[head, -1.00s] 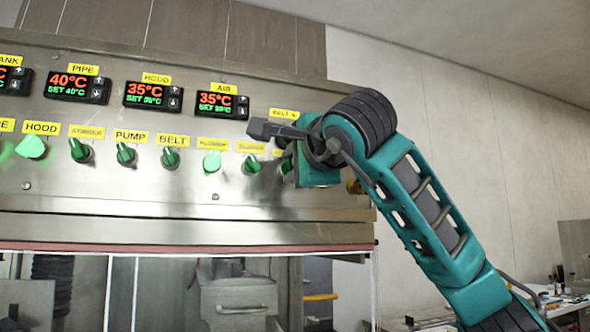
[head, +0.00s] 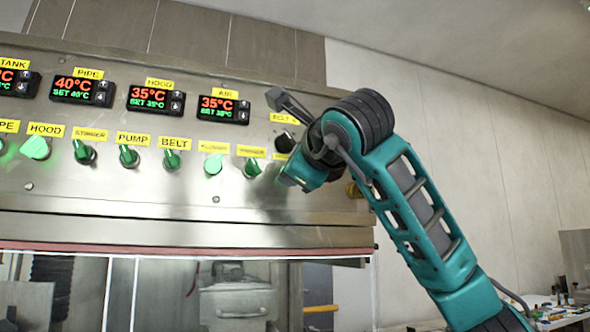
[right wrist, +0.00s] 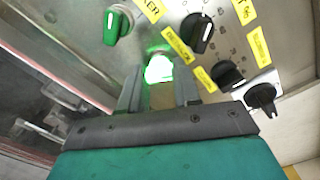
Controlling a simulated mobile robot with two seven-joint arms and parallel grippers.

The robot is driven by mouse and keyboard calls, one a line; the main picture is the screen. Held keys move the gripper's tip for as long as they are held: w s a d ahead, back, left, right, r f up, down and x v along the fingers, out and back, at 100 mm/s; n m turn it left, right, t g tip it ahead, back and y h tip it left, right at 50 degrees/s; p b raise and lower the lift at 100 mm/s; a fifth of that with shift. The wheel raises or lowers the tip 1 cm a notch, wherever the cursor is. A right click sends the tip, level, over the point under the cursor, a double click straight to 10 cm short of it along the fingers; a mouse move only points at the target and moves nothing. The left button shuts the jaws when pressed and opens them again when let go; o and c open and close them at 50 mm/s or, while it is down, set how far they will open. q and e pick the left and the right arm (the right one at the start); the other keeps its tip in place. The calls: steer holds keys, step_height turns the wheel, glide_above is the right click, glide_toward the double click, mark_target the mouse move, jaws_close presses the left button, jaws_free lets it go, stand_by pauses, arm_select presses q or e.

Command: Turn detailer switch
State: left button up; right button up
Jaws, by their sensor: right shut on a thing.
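My right gripper (right wrist: 160,92) is shut on a lit green switch (right wrist: 158,68) on the panel, with the two fingers on either side of it. The yellow label (right wrist: 178,45) beside this switch is too blurred to read. In the head view my right gripper (head: 289,179) is at the right end of the lower switch row and hides this switch. Another green switch (head: 252,168) is just left of it and shows in the wrist view as well (right wrist: 118,22). My left gripper is not in view.
The steel panel (head: 120,205) carries several green switches, such as the belt switch (head: 171,158), close together. A black knob (head: 285,142) sits just above my right gripper; more black knobs (right wrist: 228,72) are close by. Red temperature displays (head: 223,107) are higher. Free room lies right of the panel.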

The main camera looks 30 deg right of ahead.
stand_by(0.3)
steer(key=o, duration=1.1)
steer(key=shift+c, duration=0.2)
steer(key=b+v, duration=0.1)
steer(key=v, duration=1.2)
steer(key=shift+b, duration=0.35)
steer(key=shift+w, duration=0.1)
